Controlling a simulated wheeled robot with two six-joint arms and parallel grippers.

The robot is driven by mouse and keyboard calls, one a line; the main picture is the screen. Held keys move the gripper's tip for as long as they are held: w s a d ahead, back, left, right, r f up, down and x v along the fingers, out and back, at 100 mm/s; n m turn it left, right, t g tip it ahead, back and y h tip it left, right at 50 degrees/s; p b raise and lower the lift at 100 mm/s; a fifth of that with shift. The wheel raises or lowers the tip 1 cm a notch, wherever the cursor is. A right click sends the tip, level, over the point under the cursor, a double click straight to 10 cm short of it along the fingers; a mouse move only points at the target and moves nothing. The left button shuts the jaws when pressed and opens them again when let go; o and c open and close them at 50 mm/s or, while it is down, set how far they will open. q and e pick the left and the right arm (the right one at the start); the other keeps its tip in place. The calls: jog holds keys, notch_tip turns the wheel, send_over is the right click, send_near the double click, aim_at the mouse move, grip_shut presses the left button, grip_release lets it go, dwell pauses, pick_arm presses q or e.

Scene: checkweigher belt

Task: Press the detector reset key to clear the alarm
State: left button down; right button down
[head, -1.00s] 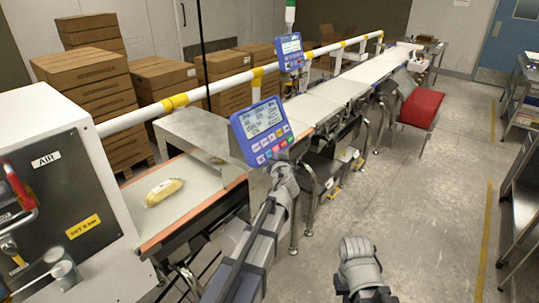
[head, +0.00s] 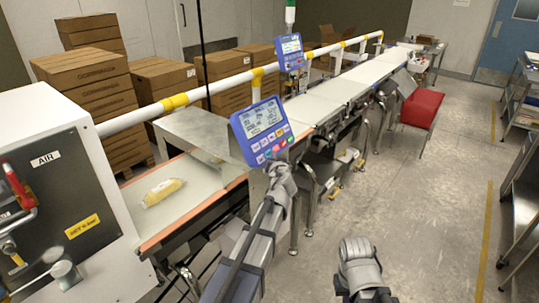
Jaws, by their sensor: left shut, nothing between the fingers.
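The blue detector panel (head: 262,131) is mounted beside the near belt, with a lit grey screen and rows of small coloured keys, one of them red, below it. The key labels are too small to read. My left gripper (head: 279,168) is shut and empty, just below the panel's lower right edge. Its tips are close to the bottom keys; I cannot tell whether they touch. My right gripper (head: 357,246) is low over the floor, away from the panel, and its fingers are hard to make out.
A yellow packed product (head: 164,191) lies on the near belt (head: 190,205). A white pipe rail (head: 220,86) runs behind the panel. A second blue display (head: 290,52), a red bin (head: 421,108) and stacked cartons (head: 90,85) stand further back.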

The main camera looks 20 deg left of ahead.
pick_arm(q)
jog(key=shift+w+a+f, duration=0.15)
jog(key=shift+a+f, duration=0.05)
jog(key=shift+a, duration=0.15)
dwell(0.6)
jog(key=shift+d+r, duration=0.1)
jog(key=shift+s+d+r, duration=0.3)
jog(key=shift+d, duration=0.3)
dwell(0.3)
jog(key=shift+s+d+r+p, duration=0.25)
jog(key=shift+d+r+p, duration=0.15)
jog(key=shift+d, duration=0.3)
jog(key=shift+s+d+r+p, duration=0.25)
jog(key=shift+d+r+p, duration=0.15)
jog(key=shift+d, duration=0.3)
jog(key=shift+s+d+r+p, duration=0.3)
jog(key=shift+d+p, duration=0.2)
jog(key=shift+d, duration=0.2)
jog(key=shift+w, duration=0.1)
